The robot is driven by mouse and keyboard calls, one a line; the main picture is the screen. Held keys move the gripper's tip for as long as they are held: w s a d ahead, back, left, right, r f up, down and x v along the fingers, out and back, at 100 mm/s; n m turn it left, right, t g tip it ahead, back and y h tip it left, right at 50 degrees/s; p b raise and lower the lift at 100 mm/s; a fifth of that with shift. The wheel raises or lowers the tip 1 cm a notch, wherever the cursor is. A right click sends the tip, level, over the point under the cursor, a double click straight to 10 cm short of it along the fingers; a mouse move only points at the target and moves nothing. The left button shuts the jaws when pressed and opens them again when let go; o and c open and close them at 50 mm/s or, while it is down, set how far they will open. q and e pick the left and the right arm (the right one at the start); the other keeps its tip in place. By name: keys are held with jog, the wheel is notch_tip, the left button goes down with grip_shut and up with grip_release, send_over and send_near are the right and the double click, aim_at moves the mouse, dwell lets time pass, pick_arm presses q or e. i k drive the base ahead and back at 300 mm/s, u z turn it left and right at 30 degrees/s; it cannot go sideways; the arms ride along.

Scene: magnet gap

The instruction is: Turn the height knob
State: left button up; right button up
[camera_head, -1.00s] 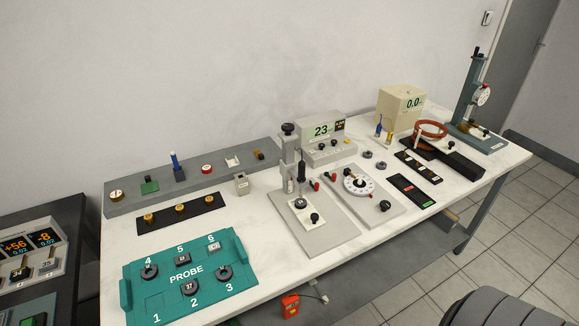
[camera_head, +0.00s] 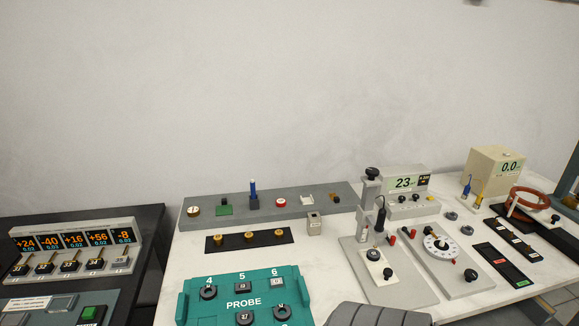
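A grey stand has an upright column (camera_head: 369,207) with a black knob (camera_head: 372,173) on top; no label shows whether this is the height knob. A dark probe (camera_head: 380,218) hangs on the stand's front side. Another black knob (camera_head: 388,274) sits low on the stand's base plate (camera_head: 417,293). Beside the stand, a second plate carries a white round dial (camera_head: 440,247) and a small black knob (camera_head: 471,275). A grey meter (camera_head: 405,190) behind reads 23.
A teal PROBE tray (camera_head: 240,290) lies at the front of the white table, partly cut off. A grey shelf block (camera_head: 330,192) with small parts runs along the back. A display panel (camera_head: 70,250) stands on a dark table at left. A cream box (camera_head: 495,172) stands at right.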

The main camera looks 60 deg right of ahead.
aim_at(373, 172)
jog(key=u, duration=0.25)
jog(key=k, duration=0.85)
jog(key=z, duration=1.4)
